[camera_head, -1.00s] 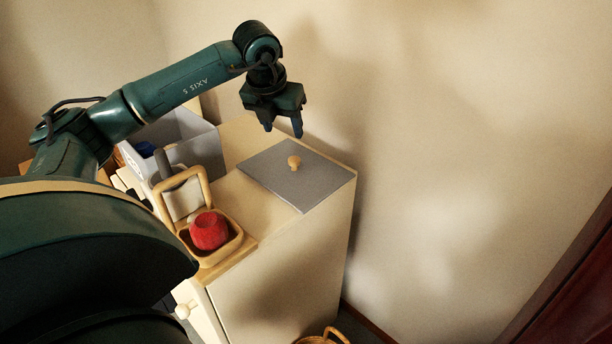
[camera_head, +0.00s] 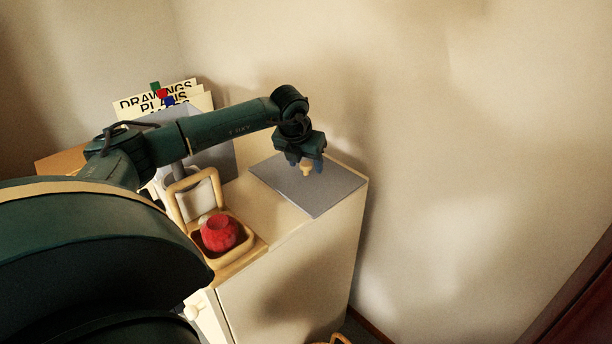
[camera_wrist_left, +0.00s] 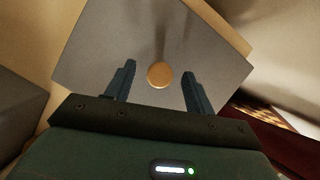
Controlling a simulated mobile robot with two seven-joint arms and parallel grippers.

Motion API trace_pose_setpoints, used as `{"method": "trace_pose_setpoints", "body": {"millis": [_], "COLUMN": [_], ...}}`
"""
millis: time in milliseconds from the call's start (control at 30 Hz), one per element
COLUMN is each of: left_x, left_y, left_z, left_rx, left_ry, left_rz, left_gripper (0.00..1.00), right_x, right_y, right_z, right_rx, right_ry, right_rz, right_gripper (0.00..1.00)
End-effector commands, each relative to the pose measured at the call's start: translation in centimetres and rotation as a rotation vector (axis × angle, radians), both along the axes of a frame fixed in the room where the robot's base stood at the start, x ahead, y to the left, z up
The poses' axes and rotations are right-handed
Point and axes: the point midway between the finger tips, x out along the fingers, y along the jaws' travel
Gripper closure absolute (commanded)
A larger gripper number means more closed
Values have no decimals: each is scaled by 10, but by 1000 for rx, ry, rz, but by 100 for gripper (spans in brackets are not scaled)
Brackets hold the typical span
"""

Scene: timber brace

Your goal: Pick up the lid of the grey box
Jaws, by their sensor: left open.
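The grey lid (camera_head: 325,188) lies flat on the cream cabinet top, a thin square plate with a round wooden knob (camera_head: 306,169) near its middle. My left gripper (camera_head: 306,165) is open just above the lid, with its fingers pointing down around the knob. In the left wrist view the lid (camera_wrist_left: 100,45) fills the upper middle. The knob (camera_wrist_left: 159,75) sits between the two open blue-grey fingers (camera_wrist_left: 157,88), with a gap on each side. My right gripper is not in view.
A wooden basket (camera_head: 262,246) with a red object (camera_head: 219,233) stands on the cabinet (camera_head: 290,275) left of the lid. Behind my left arm is a grey box (camera_head: 222,158) with paper folders (camera_head: 190,98). A plain wall is close on the right.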

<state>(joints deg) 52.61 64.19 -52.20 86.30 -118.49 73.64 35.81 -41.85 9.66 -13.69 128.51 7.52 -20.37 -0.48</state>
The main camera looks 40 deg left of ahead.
Motion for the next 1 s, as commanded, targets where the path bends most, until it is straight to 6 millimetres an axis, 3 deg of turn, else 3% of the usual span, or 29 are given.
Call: {"method": "trace_pose_setpoints", "body": {"millis": [267, 867, 1000], "left_x": [1, 1, 1], "left_y": [0, 0, 0], "left_z": [-3, -3, -2], "left_rx": [0, 0, 0], "left_ry": [0, 0, 0], "left_rz": [0, 0, 1], "left_gripper": [47, 96, 97], "right_x": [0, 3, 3], "right_y": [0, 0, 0], "right_z": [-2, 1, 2], "right_rx": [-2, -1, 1], "right_ry": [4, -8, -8], "right_rz": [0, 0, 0], "right_gripper": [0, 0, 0]}}
